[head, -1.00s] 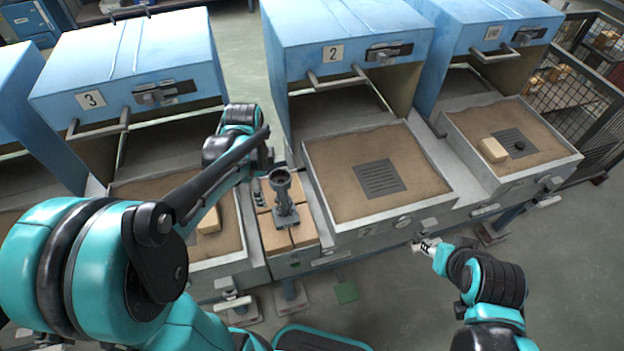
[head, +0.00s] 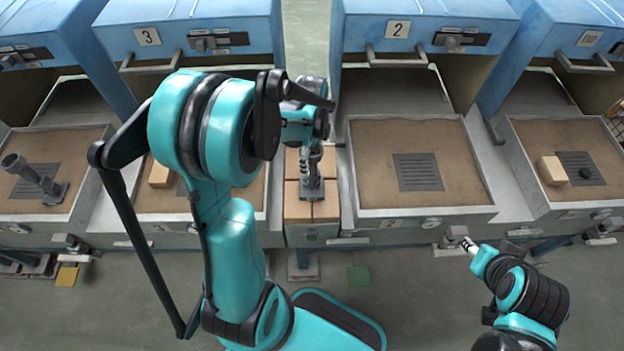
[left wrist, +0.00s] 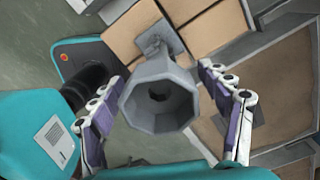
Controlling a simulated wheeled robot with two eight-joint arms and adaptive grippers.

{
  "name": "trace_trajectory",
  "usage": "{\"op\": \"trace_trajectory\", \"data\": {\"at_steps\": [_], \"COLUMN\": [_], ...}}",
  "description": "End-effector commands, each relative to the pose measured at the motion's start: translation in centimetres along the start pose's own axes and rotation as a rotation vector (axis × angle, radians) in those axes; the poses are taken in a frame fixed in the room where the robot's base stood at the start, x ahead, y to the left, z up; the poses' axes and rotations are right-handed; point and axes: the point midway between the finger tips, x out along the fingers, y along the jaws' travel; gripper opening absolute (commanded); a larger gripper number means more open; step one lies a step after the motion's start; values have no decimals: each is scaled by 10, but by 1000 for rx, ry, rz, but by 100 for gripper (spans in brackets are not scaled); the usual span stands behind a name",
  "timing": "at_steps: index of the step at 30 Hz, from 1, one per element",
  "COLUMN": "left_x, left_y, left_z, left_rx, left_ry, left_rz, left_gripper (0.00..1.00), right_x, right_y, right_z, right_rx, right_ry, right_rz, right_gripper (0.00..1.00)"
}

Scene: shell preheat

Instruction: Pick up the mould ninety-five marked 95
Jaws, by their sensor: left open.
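A grey mould with an eight-sided open cup on a stem and flat base stands on tan blocks in the middle; its base (head: 312,190) shows in the head view, its upper part hidden by my left gripper (head: 307,155). In the left wrist view the cup of this mould (left wrist: 160,97) sits between the two spread fingers of my left gripper (left wrist: 162,78), which is open with gaps on both sides. A similar grey mould (head: 36,180) is in the far left sand tray. No 95 mark is readable. My right gripper (head: 466,244) is small, at lower right.
Sand trays sit before blue ovens marked 3 (head: 147,36) and 2 (head: 397,29). The tray of oven 2 (head: 420,211) holds only a dark grate (head: 418,171).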

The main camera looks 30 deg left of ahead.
Motion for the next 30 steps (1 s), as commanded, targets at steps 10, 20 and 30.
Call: {"op": "trace_trajectory", "data": {"at_steps": [10,20,30], "left_x": [4,4,4], "left_y": [0,0,0], "left_z": [0,0,0], "left_rx": [0,0,0], "left_ry": [0,0,0], "left_rz": [0,0,0], "left_gripper": [50,0,0], "right_x": [1,1,1], "right_y": [0,0,0], "right_z": [0,0,0], "right_rx": [0,0,0], "right_ry": [0,0,0], "right_rz": [0,0,0], "right_gripper": [40,40,40]}}
